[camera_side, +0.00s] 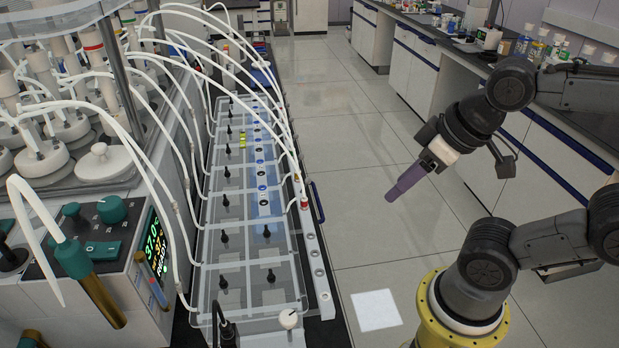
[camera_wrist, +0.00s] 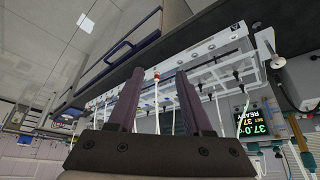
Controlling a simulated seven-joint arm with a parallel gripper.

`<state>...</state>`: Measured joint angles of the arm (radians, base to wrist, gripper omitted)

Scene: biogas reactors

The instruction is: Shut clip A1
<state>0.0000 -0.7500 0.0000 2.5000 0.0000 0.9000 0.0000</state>
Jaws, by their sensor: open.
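I cannot single out clip A1 with certainty in either view. White tubes (camera_side: 187,205) arch from the bottles at left down to a long clear rack (camera_side: 247,250) with several black fittings along it. A small red-topped piece (camera_side: 304,203) sits on the rack's right rail; a red piece on a white tube (camera_wrist: 156,76) also shows in the wrist view. A letter A (camera_wrist: 236,27) marks the rail end there. My gripper (camera_side: 390,198) is open and empty, in the air right of the rack, well apart from it. In the wrist view its purple fingers (camera_wrist: 159,72) stand apart.
A control box with a lit display (camera_side: 153,245) and teal knobs stands left of the rack. Glass bottles (camera_side: 60,130) crowd the upper left. The floor (camera_side: 345,130) between rack and right-hand bench is clear. The hanging tubes arch over the rack.

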